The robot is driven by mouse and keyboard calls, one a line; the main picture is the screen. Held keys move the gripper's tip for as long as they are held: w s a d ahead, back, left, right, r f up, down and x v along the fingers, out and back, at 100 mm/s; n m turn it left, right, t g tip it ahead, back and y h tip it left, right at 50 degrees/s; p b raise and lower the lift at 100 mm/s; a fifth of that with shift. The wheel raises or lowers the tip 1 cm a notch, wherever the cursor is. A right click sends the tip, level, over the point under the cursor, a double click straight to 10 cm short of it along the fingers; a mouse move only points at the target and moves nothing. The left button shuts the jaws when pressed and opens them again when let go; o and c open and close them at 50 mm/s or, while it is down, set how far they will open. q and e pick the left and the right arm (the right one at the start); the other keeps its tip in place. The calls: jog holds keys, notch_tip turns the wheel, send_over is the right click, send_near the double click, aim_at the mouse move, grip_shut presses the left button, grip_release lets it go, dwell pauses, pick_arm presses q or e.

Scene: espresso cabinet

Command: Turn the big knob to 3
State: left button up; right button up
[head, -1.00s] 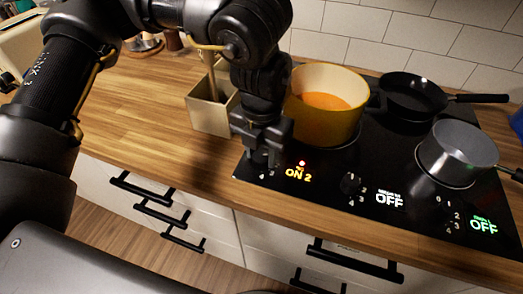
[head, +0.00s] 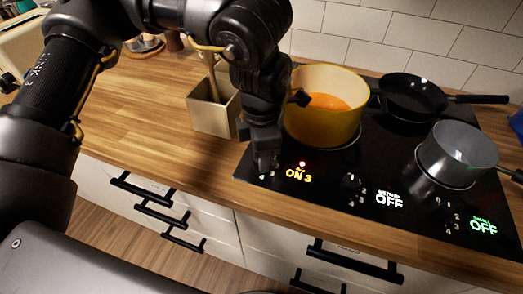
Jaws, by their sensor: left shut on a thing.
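My left gripper (head: 265,160) points down at the front left corner of the black cooktop (head: 320,185). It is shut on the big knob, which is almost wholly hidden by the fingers. Beside it, a yellow display (head: 299,174) reads "ON 3", with a red light above it. The yellow pot (head: 322,128) with orange contents stands on the burner behind. My right gripper is not in view.
Two other knobs, the middle one (head: 351,182) and the right one (head: 443,205), have displays reading "OFF". A grey saucepan (head: 457,155) and a black frying pan (head: 412,98) stand on the cooktop. A utensil box (head: 212,117) stands left of the pot.

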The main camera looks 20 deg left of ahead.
pick_arm(q)
jog(key=shift+m, duration=0.5)
jog(key=o, duration=1)
jog(key=shift+r, duration=0.1)
notch_tip(320, 180, up, 11)
jog(key=shift+f, duration=0.15)
